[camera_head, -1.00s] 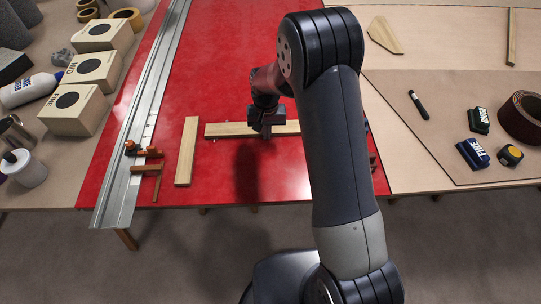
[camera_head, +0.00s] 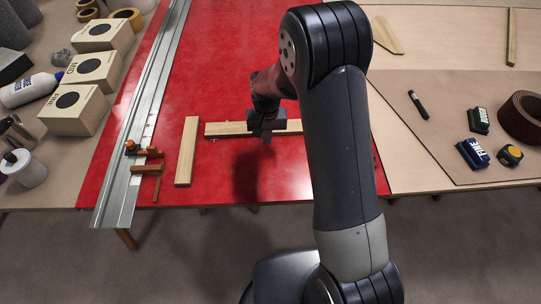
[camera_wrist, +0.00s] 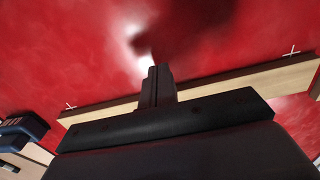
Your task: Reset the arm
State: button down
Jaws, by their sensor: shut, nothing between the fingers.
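My gripper (camera_head: 266,136) is in the middle of the head view, above the red panel (camera_head: 240,75). Its fingers are together with nothing between them. In the wrist view my gripper (camera_wrist: 157,70) also shows its fingers closed, pointing over the red surface. A long wooden strip (camera_head: 228,129) lies crosswise on the panel behind the gripper, and the gripper hides part of it. The strip also crosses the wrist view (camera_wrist: 240,88), with small white cross marks near it. My arm covers the right part of the panel in the head view.
A second wooden strip (camera_head: 187,151) lies lengthwise to the left. A metal rail (camera_head: 140,115) with an orange clamp (camera_head: 146,168) runs along the panel's left side. Boxes (camera_head: 74,109) and bottles stand further left. Sanding blocks (camera_head: 473,154) and a marker (camera_head: 418,104) lie right.

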jog(key=shift+s+r, duration=0.1)
jog(key=shift+s, duration=0.05)
notch_tip(320, 180, up, 8)
jog(key=p, duration=0.5)
dwell(0.4)
notch_tip(320, 180, down, 8)
jog(key=b, duration=0.5)
jog(key=shift+w+f, duration=0.2)
jog(key=shift+w, duration=0.25)
jog(key=shift+r, duration=0.1)
